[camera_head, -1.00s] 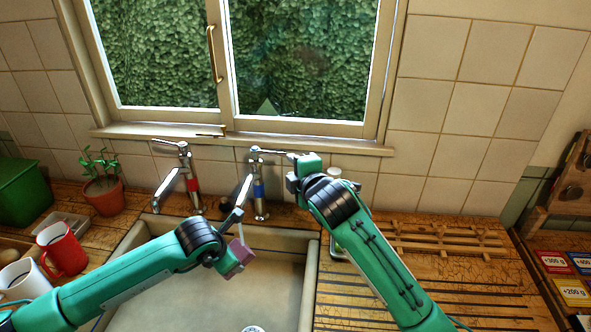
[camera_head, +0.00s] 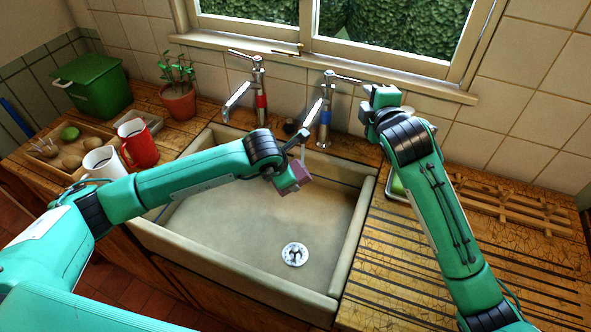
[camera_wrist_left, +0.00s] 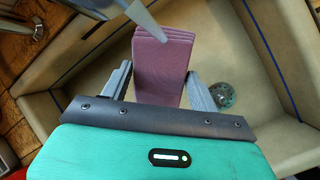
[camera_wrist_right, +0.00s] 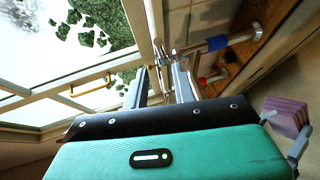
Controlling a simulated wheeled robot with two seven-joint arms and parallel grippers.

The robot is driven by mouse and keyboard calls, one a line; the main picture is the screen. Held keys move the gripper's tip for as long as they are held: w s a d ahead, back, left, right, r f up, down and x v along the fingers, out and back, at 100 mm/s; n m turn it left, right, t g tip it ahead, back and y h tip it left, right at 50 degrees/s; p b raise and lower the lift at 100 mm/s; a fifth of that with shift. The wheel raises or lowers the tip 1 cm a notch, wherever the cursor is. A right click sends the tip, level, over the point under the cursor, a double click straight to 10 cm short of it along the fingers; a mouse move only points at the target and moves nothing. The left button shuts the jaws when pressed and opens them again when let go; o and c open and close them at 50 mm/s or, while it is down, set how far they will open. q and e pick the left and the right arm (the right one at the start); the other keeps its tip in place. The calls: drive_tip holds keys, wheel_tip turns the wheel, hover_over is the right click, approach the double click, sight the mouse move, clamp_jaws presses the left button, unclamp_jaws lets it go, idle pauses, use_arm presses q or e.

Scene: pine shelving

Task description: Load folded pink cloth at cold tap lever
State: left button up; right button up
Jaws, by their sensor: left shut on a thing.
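The folded pink cloth (camera_head: 292,177) is in my left gripper (camera_head: 285,165), held above the sink. In the left wrist view the cloth (camera_wrist_left: 161,60) stands as a stack of layers between the two fingers. The cold tap (camera_head: 325,118) has a blue band, and its chrome lever (camera_head: 346,77) points right. My right gripper (camera_head: 372,98) is at the lever's right end. In the right wrist view its fingers (camera_wrist_right: 162,85) stand apart, with the lever's end between or just beyond them; contact is unclear. The cloth (camera_wrist_right: 286,114) also shows there.
The sink (camera_head: 345,255) is empty below the cloth. The red-banded tap (camera_head: 260,95) stands left of the cold tap. A potted plant (camera_head: 178,95), a red mug (camera_head: 139,145) and a white mug (camera_head: 103,165) stand left. A wooden rack (camera_head: 520,210) lies on the right counter.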

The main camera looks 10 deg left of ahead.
sight(348, 82)
drive_tip(key=shift+f, duration=0.15)
drive_tip(key=c, duration=0.3)
drive_tip(key=shift+s+f, duration=0.15)
drive_tip(key=shift+f, duration=0.15)
clamp_jaws()
drive_tip(key=s+a+f+n+t+y, duration=0.1)
drive_tip(key=s+a+f+n+t, duration=0.1)
drive_tip(key=s+f+t, duration=0.25)
drive_tip(key=shift+g+y, duration=0.35)
drive_tip(key=shift+y, duration=0.05)
drive_tip(key=x, duration=0.3)
drive_tip(key=d+x, duration=0.1)
drive_tip(key=x, duration=0.7)
drive_tip(key=shift+w+d+r, duration=0.25)
drive_tip(key=shift+w, duration=0.2)
drive_tip(key=shift+w+d, duration=0.2)
drive_tip(key=shift+w, duration=0.2)
drive_tip(key=shift+r, duration=0.1)
drive_tip(key=shift+n, duration=0.3)
